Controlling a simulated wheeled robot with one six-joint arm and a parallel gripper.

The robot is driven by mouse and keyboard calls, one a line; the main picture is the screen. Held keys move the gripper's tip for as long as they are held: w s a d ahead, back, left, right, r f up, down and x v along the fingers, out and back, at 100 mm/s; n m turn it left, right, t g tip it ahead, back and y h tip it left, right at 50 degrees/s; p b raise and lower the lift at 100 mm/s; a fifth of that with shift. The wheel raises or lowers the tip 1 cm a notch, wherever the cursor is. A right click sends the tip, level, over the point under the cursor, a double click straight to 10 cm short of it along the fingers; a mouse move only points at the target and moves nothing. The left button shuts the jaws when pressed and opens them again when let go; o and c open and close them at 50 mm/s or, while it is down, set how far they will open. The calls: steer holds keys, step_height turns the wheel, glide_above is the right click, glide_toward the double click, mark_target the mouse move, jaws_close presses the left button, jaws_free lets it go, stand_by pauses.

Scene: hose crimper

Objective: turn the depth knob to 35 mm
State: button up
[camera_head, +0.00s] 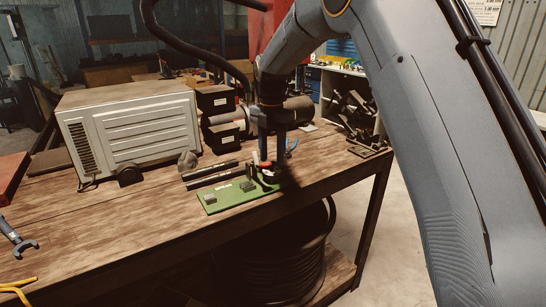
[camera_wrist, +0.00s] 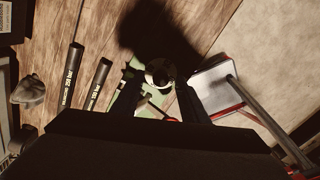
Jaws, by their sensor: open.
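My gripper (camera_head: 271,160) points down at the far right end of a green board (camera_head: 230,203) on the workbench. In the wrist view my gripper's (camera_wrist: 158,92) fingers are apart. A round knob-like part (camera_wrist: 159,72) with a pale ring and dark centre lies just beyond and between their tips. I cannot tell whether the fingers touch it. No scale or depth reading is legible. A small red part (camera_head: 267,167) shows by the fingertips in the head view. Small grey blocks (camera_head: 248,185) sit on the board. The gripper hides much of the mechanism.
Two black hose pieces with white lettering (camera_wrist: 72,72) lie beside the board. A grey louvred metal housing (camera_head: 135,130) and dark boxes (camera_head: 222,137) stand behind. The bench's front edge is close to the board.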

mark_target(272, 162)
step_height(272, 162, up, 7)
steer(key=shift+r+b, duration=0.1)
steer(key=shift+b, duration=0.75)
steer(key=s+d+f+m, duration=0.9)
steer(key=s+d+m, duration=0.4)
steer(key=d+m, duration=0.15)
steer(key=s+d+f+m, duration=0.3)
steer(key=s+f+m, duration=0.1)
steer(key=s+m, duration=0.3)
steer(key=s+d+f+m, duration=0.3)
steer(key=s+m, duration=0.4)
steer(key=s, duration=0.5)
steer(key=shift+s+d+f+t, duration=0.2)
steer(key=shift+d+f+t, duration=0.15)
steer(key=shift+f, duration=0.35)
